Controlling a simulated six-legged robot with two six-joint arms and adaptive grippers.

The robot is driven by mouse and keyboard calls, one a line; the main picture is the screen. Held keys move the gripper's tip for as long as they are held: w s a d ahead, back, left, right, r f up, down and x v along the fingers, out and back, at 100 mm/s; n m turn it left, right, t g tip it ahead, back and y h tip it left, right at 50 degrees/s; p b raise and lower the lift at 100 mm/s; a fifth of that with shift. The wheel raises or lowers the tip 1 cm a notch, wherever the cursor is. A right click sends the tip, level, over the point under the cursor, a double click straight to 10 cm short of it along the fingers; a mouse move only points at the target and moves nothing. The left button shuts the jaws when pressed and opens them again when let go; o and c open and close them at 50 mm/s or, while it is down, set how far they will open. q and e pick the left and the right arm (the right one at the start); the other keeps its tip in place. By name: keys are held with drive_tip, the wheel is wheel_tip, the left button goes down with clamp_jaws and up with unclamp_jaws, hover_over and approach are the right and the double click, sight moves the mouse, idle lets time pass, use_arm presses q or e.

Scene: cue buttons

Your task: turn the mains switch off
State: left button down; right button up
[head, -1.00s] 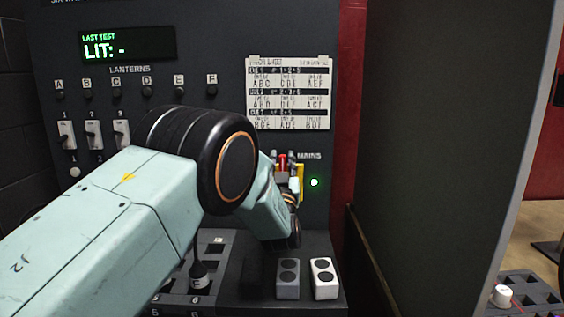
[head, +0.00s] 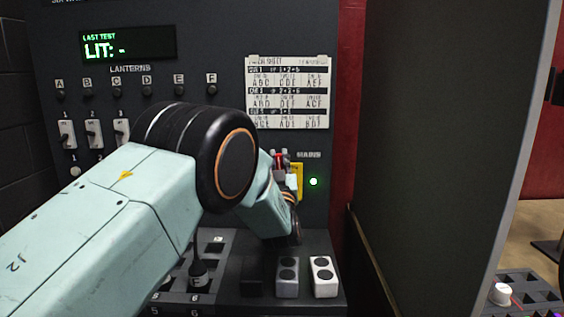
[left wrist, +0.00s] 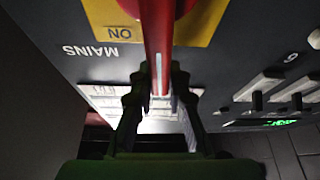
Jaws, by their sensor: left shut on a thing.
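The mains switch has a red lever (left wrist: 157,50) on a yellow plate (left wrist: 105,22) marked ON in the left wrist view. In the head view the red lever (head: 280,160) shows small beside the yellow plate (head: 297,180). My left gripper (left wrist: 160,95) is shut on the red lever, one finger on each side of it. In the head view my left gripper (head: 281,170) is at the switch, partly hidden by my own wrist. My right gripper is not in view.
My left arm covers part of the panel's numbered switches (head: 93,133). A printed sheet (head: 288,92) hangs above the mains switch. A tray (head: 222,260) with grey and white blocks (head: 323,277) lies below. A dark partition (head: 440,130) stands close on the right.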

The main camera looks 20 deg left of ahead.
use_arm(q)
drive_tip(key=n, duration=0.1)
drive_tip(key=a+n+y, duration=0.1)
drive_tip(key=n, duration=0.1)
drive_tip(key=a+n+g+y+b, duration=0.1)
drive_tip(key=shift+s+f+n, duration=0.15)
drive_tip(key=shift+s+n, duration=0.15)
drive_tip(key=c, duration=1.3)
unclamp_jaws()
drive_tip(key=shift+w+f, duration=0.1)
drive_tip(key=v, duration=0.7)
drive_tip(key=shift+s+d, duration=0.1)
drive_tip(key=shift+s, duration=0.15)
